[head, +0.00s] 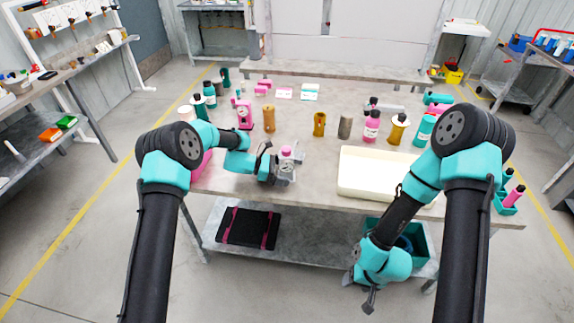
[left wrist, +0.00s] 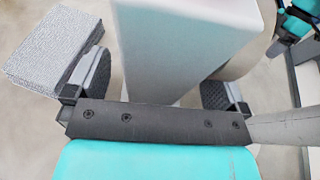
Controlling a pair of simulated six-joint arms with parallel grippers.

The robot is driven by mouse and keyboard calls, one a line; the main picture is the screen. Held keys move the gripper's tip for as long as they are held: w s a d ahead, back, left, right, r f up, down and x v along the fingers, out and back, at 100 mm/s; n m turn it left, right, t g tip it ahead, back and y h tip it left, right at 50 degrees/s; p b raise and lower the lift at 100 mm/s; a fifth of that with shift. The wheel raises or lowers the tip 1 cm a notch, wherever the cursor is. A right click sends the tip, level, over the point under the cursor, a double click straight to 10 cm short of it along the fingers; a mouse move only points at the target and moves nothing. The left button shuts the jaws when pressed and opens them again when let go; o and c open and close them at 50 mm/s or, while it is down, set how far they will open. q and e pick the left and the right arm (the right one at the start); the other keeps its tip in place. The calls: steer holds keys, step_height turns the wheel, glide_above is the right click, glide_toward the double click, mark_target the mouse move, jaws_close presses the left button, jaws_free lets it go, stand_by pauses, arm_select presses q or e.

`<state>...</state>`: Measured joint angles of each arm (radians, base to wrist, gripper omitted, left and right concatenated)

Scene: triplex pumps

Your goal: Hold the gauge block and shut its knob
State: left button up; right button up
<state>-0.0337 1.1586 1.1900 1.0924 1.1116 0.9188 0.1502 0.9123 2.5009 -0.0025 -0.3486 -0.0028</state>
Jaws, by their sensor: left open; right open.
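The gauge block (head: 287,173) is a small grey body with a pink knob (head: 286,152) on top, near the table's front edge. Whether the knob is open or shut is too small to tell. My left gripper (head: 277,172) is at the block, partly overlapping it. In the left wrist view, a pale body (left wrist: 180,50) with a teal edge stands between the two spread fingers of the left gripper (left wrist: 155,88), with a gap at the left finger. My right gripper (head: 369,297) is empty, low in front of the table, pointing down.
A cream tray (head: 365,188) lies right of the block. Several bottles and cylinders stand farther back, among them a pink device (head: 244,115) and a brown cylinder (head: 268,119). A teal bin (head: 420,243) and black mat (head: 247,228) are on the lower shelf.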

arm_select(q)
steer(key=shift+c, duration=0.4)
steer(key=c, duration=1.1)
stand_by(0.3)
